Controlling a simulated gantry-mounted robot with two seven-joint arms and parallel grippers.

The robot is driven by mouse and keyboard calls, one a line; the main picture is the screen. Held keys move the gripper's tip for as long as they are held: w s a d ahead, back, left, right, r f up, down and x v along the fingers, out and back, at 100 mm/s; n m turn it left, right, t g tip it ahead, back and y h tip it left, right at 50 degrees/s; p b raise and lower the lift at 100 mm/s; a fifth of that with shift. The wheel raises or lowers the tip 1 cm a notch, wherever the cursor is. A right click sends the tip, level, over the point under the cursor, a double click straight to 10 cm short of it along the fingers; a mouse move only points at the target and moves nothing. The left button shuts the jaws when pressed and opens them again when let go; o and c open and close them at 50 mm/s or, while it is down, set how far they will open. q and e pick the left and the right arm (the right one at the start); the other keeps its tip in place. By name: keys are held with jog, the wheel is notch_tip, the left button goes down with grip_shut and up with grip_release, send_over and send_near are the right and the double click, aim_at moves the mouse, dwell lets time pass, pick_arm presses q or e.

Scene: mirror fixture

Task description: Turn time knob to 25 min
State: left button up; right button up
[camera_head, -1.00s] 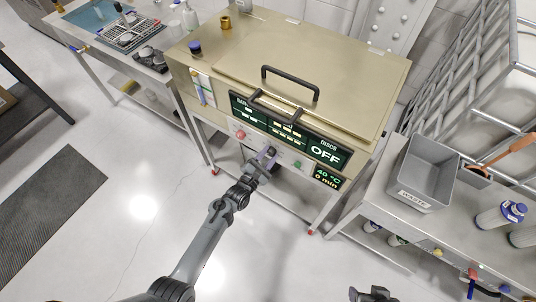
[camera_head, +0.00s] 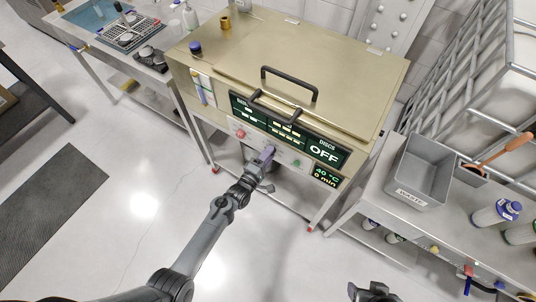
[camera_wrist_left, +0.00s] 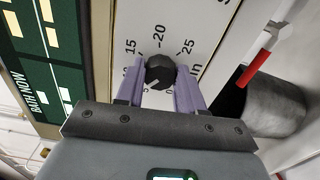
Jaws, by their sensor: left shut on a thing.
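The time knob (camera_wrist_left: 160,72) is a small black dial on the machine's pale front panel, with printed marks including 15, 20 and 25 around it. A light pointer line shows on its lower left, away from the 25. My left gripper (camera_head: 267,154) is at the panel, and in the left wrist view its purple fingers (camera_wrist_left: 160,80) lie on both sides of the knob, shut on it. In the head view the gripper hides the knob. The green display (camera_head: 326,177) reads 40 °C and 0 min. My right gripper (camera_head: 372,291) is low at the bottom edge; its jaws are unclear.
The beige machine (camera_head: 350,65) has a black lid handle (camera_head: 290,82) and an OFF sign (camera_head: 323,153). A red button (camera_head: 240,133) and a green one (camera_head: 296,163) are on the same panel. A grey waste bin (camera_head: 422,172) stands on the right bench. The floor in front is clear.

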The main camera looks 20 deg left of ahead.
pick_arm(q)
jog(key=shift+a+m, duration=0.15)
jog(key=shift+m, duration=8.65)
jog(key=shift+a+m, duration=0.1)
jog(key=shift+m, duration=8.7)
jog(key=o, duration=1)
jog(key=shift+o, duration=0.2)
